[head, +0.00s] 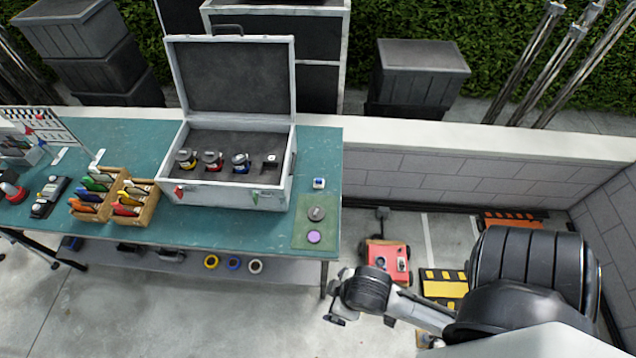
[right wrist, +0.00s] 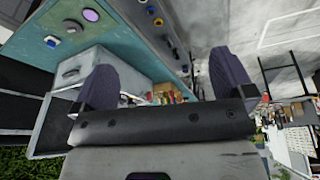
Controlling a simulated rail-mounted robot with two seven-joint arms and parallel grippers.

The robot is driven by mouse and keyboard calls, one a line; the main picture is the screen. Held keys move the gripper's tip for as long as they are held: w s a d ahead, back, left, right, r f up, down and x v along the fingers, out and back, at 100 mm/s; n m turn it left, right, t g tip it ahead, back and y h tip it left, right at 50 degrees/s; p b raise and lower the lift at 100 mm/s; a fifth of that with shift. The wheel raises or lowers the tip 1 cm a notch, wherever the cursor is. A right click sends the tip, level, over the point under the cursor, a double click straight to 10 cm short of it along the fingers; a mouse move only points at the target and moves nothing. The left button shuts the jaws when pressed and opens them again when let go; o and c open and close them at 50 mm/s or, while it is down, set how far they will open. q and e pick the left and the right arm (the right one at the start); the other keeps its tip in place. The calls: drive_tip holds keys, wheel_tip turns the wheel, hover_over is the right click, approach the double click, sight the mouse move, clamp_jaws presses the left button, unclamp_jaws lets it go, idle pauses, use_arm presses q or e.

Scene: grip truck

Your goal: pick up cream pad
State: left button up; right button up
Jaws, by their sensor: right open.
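I cannot make out a clearly cream pad. On the green mat (head: 301,235) at the table's right end lie a grey disc (head: 316,213) and a purple disc (head: 314,237). A small white and blue block (head: 319,183) sits behind the mat. The purple disc (right wrist: 90,15) and grey disc (right wrist: 71,26) also show at the upper left of the right wrist view. My right gripper (head: 336,320) is off the table's right front corner, apart from these things. Its fingers (right wrist: 165,60) are spread with nothing between them. My left gripper is out of view.
An open silver case (head: 225,195) holding several small items stands left of the mat. Wooden bins (head: 138,205) stand further left on the teal table (head: 240,230). Tape rolls (head: 233,263) lie on the lower shelf. A red cart (head: 388,256) is on the floor right of the table.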

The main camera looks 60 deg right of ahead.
idle(0.3)
drive_tip(key=c, duration=0.7)
drive_tip(key=shift+w, duration=0.1)
